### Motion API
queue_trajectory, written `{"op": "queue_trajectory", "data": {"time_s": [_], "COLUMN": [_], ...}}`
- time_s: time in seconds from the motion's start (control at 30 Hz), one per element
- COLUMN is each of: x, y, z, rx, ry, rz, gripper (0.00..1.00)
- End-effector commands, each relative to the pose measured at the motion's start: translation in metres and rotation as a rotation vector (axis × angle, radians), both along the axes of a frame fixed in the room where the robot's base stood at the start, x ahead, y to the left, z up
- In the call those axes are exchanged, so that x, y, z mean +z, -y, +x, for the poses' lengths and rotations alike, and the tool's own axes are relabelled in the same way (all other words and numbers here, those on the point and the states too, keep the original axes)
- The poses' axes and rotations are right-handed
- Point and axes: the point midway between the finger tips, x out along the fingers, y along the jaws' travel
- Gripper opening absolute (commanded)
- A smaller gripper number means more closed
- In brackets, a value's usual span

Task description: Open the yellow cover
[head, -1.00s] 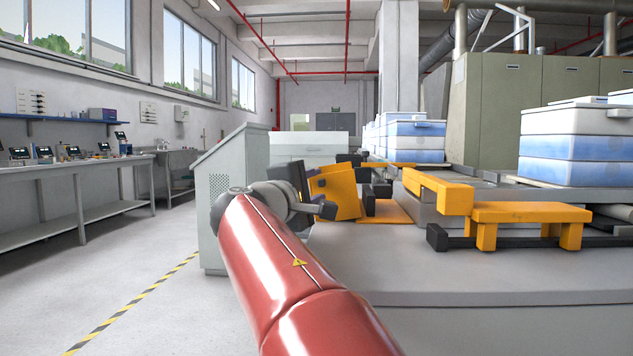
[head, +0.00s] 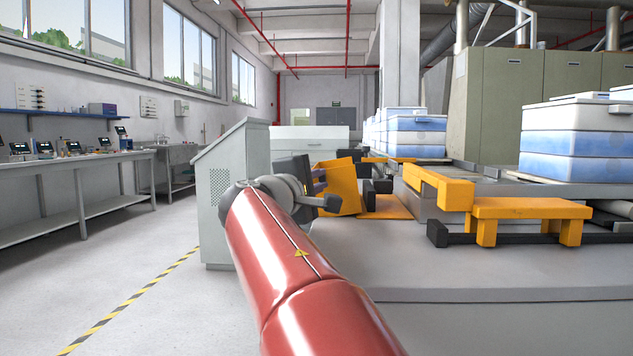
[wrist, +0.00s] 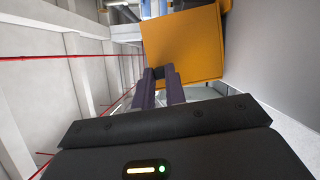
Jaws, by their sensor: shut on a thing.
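The yellow cover (head: 346,201) is an orange-yellow panel at the near left end of the machine, beside my gripper in the head view. It stands raised and tilted above a flat yellow plate (head: 388,207). In the wrist view the cover (wrist: 190,48) fills the upper middle as a broad flat face. My gripper (wrist: 160,73) has its two dark purple fingers close together at the cover's lower left edge, shut on a small dark part there. In the head view my gripper (head: 320,181) is partly hidden by my own wrist and the cover.
A grey cabinet (head: 228,185) stands just left of my arm. A yellow bench-like frame (head: 530,209) and blue-white boxes (head: 570,142) are on the machine to the right. The floor at left is open, up to a workbench (head: 75,165).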

Motion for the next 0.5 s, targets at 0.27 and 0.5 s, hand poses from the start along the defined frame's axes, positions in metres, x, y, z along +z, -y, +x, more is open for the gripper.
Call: {"op": "queue_trajectory", "data": {"time_s": [0.27,0.5], "x": [0.021,0.024], "y": [0.023,0.028], "z": [0.0,-0.001], "rx": [-0.004,0.0], "ry": [0.01,0.012], "rz": [0.248,0.33], "gripper": [0.0,0.0]}}
